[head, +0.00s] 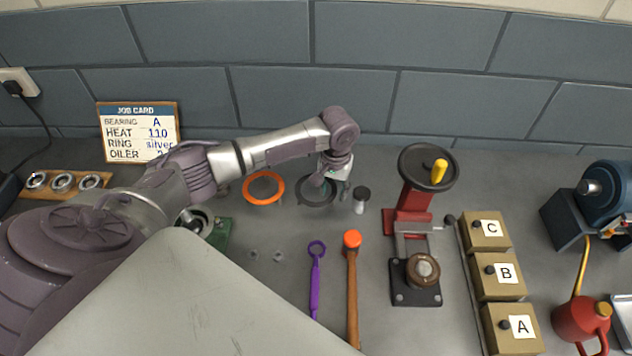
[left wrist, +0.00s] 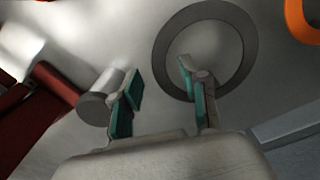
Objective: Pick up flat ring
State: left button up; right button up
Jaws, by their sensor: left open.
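A flat dark grey ring (head: 301,196) lies on the bench near the wall. In the left wrist view the ring (left wrist: 251,45) shows almost whole. A second flat ring, orange (head: 263,202), lies to its left; its edge shows in the left wrist view (left wrist: 297,20). My left gripper (head: 330,184) is over the right part of the grey ring. In the left wrist view its fingers (left wrist: 160,85) are open and empty. One finger overlaps the ring; the other is outside it, in front of a small grey cylinder. I cannot tell the height above the bench.
The small grey cylinder (head: 360,204) with a dark top stands just right of the ring. A red press (head: 412,205) is farther right. A purple spanner (head: 316,280) and an orange-headed hammer (head: 352,290) lie in front. Boxes A (head: 508,330), B and C stand at the right.

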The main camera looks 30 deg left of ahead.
pick_arm(q)
jog(key=shift+f+p, duration=0.25)
jog(key=shift+p, duration=0.1)
dwell(0.6)
grip_shut()
